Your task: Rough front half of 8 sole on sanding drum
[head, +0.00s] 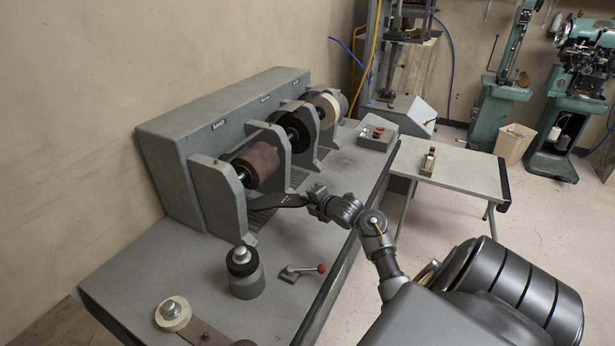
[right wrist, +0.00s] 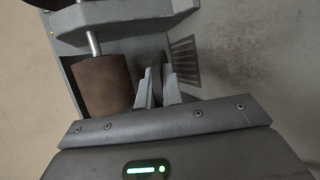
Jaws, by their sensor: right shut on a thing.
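The brown sanding drum (head: 258,163) sits on its shaft under the SAND label on the grey bench machine. In the right wrist view the drum (right wrist: 102,84) is to the left of my fingers. My right gripper (head: 309,202) is shut on a dark sole (head: 276,201). The sole points left from the fingers, just below and in front of the drum. In the right wrist view a dark edge of the sole (right wrist: 157,70) shows between the fingers (right wrist: 158,92). I cannot tell whether the sole touches the drum. My left gripper is out of view.
A black brush wheel (head: 293,131) and a pale wheel (head: 326,109) sit farther along the machine. A control box (head: 377,134) is at the bench's far end.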

